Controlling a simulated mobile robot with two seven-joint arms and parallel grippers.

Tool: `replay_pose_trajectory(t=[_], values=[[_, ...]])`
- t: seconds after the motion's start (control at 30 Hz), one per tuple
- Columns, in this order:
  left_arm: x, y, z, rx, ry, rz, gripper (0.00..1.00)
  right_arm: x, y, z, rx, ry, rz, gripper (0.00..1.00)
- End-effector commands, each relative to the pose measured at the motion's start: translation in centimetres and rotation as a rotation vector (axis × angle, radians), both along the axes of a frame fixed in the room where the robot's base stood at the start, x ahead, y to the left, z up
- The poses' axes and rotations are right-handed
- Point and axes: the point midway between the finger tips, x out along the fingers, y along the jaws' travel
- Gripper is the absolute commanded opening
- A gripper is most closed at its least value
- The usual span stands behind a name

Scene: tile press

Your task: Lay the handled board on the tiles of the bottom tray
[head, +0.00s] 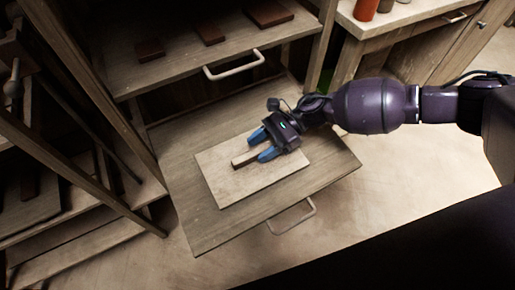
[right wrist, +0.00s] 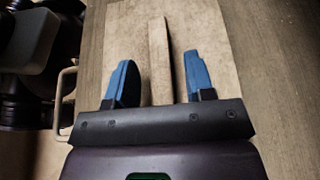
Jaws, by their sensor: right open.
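The handled board (head: 225,188) lies flat on the pulled-out bottom tray (head: 215,235), a little askew to its edges. Its bar handle (head: 243,159) is raised along the middle of the board. My right gripper (head: 258,146) is open, with one blue finger on each side of the handle. In the right wrist view, the handle (right wrist: 159,60) runs between the two fingers with a gap on both sides, and the board (right wrist: 205,25) is below. No tiles show on the bottom tray; the board may cover them. My left gripper is not in view.
An upper tray (head: 180,62) with dark brown tiles (head: 208,33) is above and behind the bottom tray. The bottom tray has a metal pull (head: 292,217) at its front. Rack posts stand at the left. A cabinet (head: 385,28) with jars is at upper right. Floor is clear at right.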

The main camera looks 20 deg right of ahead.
Motion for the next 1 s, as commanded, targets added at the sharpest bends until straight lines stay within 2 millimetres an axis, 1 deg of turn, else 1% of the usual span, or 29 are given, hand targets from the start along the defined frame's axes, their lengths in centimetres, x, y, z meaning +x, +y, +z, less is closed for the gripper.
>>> replay_pose_trajectory(t=[0.03, 0.3, 0.5, 0.7, 1.0], values=[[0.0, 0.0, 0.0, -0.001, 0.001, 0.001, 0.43, 0.1, -0.8, 0.3, -0.002, 0.001, -0.003, 0.49], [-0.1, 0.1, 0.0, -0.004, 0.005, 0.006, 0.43, 1.1, -5.6, 2.3, -0.002, 0.001, -0.003, 0.49], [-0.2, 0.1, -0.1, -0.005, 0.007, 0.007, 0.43, 1.6, -8.3, 3.4, -0.001, 0.001, 0.0, 0.49], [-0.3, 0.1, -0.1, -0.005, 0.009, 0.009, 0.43, 1.8, -9.6, 4.0, 0.001, 0.001, 0.001, 0.49], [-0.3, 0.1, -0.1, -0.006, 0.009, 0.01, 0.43, 1.8, -9.8, 4.1, 0.001, 0.002, 0.001, 0.49]])
